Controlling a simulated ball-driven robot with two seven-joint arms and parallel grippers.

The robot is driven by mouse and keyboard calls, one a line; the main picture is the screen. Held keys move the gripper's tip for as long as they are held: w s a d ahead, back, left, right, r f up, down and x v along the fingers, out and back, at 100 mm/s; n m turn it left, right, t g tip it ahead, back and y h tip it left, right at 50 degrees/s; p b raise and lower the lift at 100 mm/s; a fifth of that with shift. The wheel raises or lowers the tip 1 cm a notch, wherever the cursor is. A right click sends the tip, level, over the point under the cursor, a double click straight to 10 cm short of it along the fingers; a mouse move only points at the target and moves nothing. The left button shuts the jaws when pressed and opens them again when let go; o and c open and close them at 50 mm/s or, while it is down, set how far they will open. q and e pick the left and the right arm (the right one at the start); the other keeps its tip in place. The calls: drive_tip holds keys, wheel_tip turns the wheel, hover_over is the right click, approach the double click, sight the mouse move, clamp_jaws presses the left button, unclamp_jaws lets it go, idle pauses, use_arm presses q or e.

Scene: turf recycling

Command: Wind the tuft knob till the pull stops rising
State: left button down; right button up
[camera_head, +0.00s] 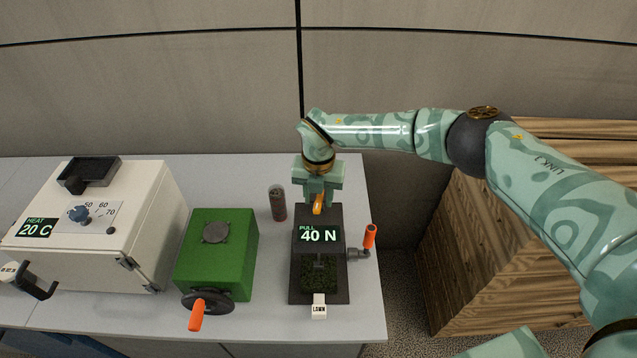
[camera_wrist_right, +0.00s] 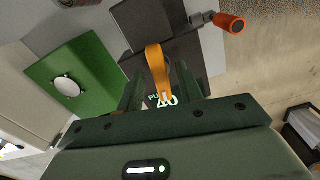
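A dark pull tester (camera_head: 338,270) stands at the right of the bench. Its display (camera_head: 318,235) reads PULL 40 N and also shows in the right wrist view (camera_wrist_right: 165,101). A crank with an orange grip (camera_head: 370,236) sticks out of its right side; the grip shows at the top right of the wrist view (camera_wrist_right: 230,22). No label says which part is the tuft knob. My right gripper (camera_head: 319,198) points down behind the display. Its fingers (camera_wrist_right: 160,90) stand apart, with a yellow-orange strip (camera_wrist_right: 156,62) between them; I cannot tell whether they touch it.
A green box (camera_head: 240,250) with a front crank stands left of the tester. A white heater (camera_head: 120,250) reading HEAT 20 C is further left. A dark cylinder (camera_head: 277,203) stands behind. A wooden crate (camera_head: 470,260) is right of the bench.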

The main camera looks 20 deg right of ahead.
sight(318, 198)
wheel_tip(318, 198, up, 16)
drive_tip(key=b, duration=0.1)
idle(0.5)
